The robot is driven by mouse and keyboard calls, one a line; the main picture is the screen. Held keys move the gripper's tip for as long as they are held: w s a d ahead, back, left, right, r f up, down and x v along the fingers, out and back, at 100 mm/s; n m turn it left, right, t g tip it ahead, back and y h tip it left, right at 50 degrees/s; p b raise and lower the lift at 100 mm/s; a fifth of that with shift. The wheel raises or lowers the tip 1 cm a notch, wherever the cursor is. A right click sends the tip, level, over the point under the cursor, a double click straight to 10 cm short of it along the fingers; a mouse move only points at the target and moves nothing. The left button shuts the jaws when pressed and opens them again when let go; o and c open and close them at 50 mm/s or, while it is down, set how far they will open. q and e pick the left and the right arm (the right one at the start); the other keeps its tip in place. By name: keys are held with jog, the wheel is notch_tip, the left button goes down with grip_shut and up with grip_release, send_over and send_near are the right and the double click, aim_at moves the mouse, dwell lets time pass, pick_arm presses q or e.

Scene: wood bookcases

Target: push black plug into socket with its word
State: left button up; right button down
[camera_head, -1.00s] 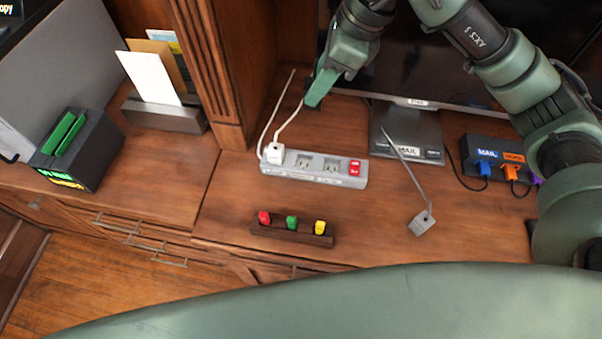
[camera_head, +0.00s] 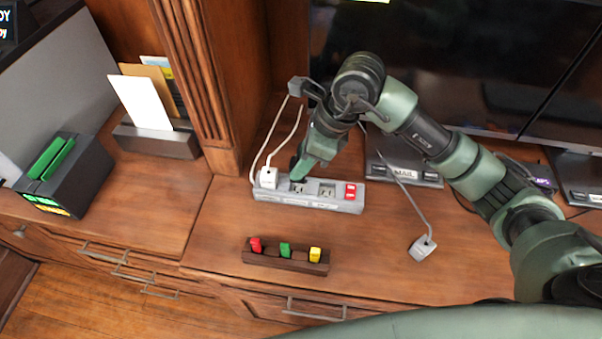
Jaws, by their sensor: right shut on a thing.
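The grey power strip (camera_head: 310,203) lies on the wooden desk with a white plug (camera_head: 268,178) in its left end. Two open sockets, the left one (camera_head: 298,188) and the right one (camera_head: 327,190), show beside a red switch (camera_head: 350,191). Words on the strip are too small to read. My right gripper (camera_head: 301,172) points down just above and behind the left open socket. It is shut on a small dark thing, mostly hidden by the fingers; I cannot clearly tell that it is the black plug. My left gripper is out of view.
A dark wood holder (camera_head: 285,262) with red, green and yellow pieces stands in front of the strip. A grey plug-like piece (camera_head: 422,248) on a cable lies to the right. The monitor stand (camera_head: 405,176) is behind. The desk between is clear.

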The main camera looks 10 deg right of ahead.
notch_tip(320, 180, down, 5)
jog(key=shift+r, duration=0.2)
jog(key=shift+f, duration=0.25)
jog(key=c, duration=1.1)
grip_release()
jog(key=shift+o, duration=0.2)
jog(key=shift+r, duration=0.25)
jog(key=v, duration=1.2)
